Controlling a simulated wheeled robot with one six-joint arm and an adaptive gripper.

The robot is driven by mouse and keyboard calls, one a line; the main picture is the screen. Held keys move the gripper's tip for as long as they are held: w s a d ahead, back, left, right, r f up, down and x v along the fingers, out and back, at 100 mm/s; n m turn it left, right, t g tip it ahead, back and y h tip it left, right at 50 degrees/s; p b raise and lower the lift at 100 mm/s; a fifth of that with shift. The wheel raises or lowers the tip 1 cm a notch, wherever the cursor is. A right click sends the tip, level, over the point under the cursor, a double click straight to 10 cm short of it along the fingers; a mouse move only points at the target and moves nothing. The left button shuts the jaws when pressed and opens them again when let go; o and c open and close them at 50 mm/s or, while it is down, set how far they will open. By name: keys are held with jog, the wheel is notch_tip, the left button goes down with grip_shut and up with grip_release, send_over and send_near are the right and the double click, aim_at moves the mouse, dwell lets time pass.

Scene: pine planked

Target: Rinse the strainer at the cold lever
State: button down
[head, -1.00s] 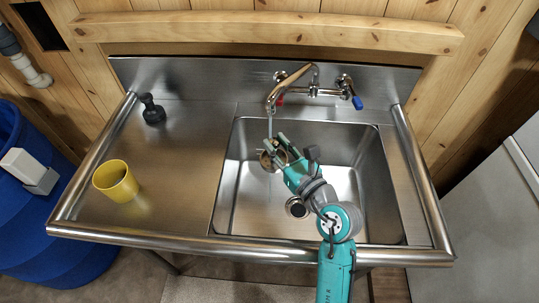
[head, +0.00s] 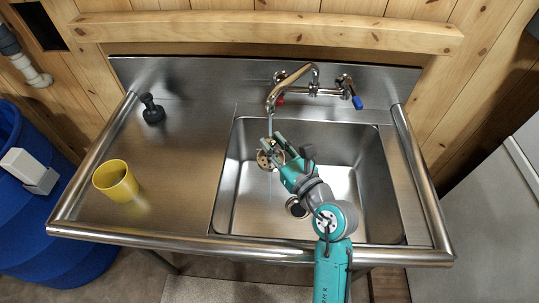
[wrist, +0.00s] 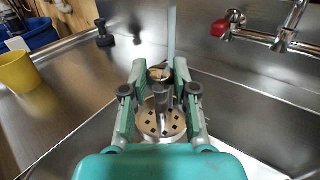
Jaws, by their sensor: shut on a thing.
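The strainer (head: 265,160) is a round metal basket with small holes and a central post. My gripper (head: 277,142) is shut on it and holds it inside the sink basin (head: 340,190), under the faucet spout (head: 271,105). In the wrist view the strainer (wrist: 150,128) sits between the green fingers of my gripper (wrist: 159,72). A stream of water (wrist: 172,35) falls from the spout to the strainer. The cold lever (head: 357,102) is blue, at the right of the faucet. The red lever (head: 279,100) is at the left.
A yellow cup (head: 116,181) and a dark stopper-like object (head: 152,109) stand on the left drainboard (head: 180,190). A drain opening (head: 296,207) is in the basin floor. A raised metal rail (head: 250,249) edges the counter.

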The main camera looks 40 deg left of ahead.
jog(key=shift+w+d, duration=0.1)
jog(key=shift+d, duration=0.3)
jog(key=s+d, duration=0.2)
jog(key=s, duration=0.5)
jog(key=shift+s+d, duration=0.2)
jog(key=shift+s, duration=0.1)
dwell(0.4)
dwell(0.9)
jog(key=s+d+r, duration=0.1)
jog(key=s+r, duration=0.3)
jog(key=shift+s+d, duration=0.25)
jog(key=shift+s, duration=0.15)
dwell(0.5)
dwell(0.4)
jog(key=shift+d, duration=0.1)
